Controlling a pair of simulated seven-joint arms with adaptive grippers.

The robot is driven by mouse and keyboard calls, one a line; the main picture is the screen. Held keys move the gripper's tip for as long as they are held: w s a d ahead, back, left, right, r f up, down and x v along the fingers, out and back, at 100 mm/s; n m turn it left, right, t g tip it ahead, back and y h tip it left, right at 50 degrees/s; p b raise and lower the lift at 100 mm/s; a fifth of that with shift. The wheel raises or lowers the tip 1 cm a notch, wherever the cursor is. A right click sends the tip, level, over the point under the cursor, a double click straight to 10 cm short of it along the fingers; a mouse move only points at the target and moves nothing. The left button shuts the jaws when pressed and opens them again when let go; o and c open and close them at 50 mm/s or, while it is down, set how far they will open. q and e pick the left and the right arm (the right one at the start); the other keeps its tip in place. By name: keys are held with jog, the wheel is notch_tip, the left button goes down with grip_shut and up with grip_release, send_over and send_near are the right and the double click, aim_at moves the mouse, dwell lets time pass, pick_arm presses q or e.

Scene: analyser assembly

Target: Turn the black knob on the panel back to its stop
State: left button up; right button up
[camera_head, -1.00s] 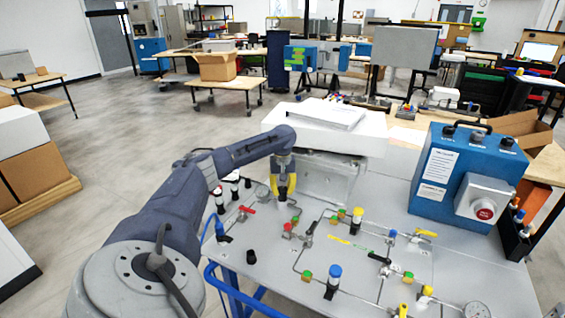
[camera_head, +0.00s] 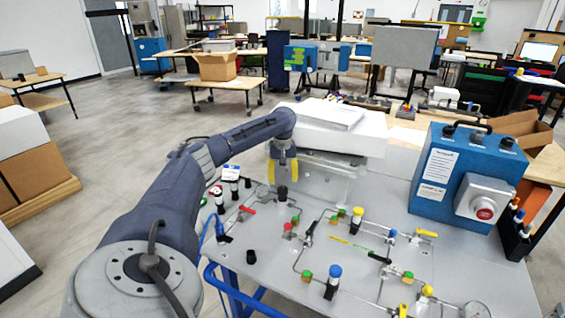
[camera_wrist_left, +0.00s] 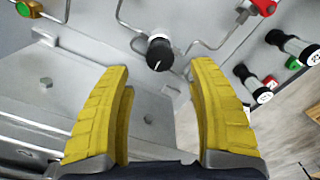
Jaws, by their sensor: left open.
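The black knob (camera_head: 282,191) stands on the grey panel (camera_head: 330,270), below my left gripper (camera_head: 284,174). In the left wrist view the knob (camera_wrist_left: 159,52) has a short white mark on its face and a pale stem behind it. The yellow fingers of my left gripper (camera_wrist_left: 159,72) are spread wide, one on each side of the knob in that view. They hold nothing. In the head view the fingertips are a little above the knob, with a gap. My right gripper is not in view.
Thin pipes with coloured fittings and a red-handled valve (camera_head: 246,210) surround the knob. Several black-and-white fittings (camera_head: 234,189) stand to its left. A white box (camera_head: 330,135) is close behind. A blue box (camera_head: 455,180) with a red button stands at the right.

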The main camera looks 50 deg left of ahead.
aim_at(283, 188)
pick_arm(q)
jog(key=shift+r, duration=2.85)
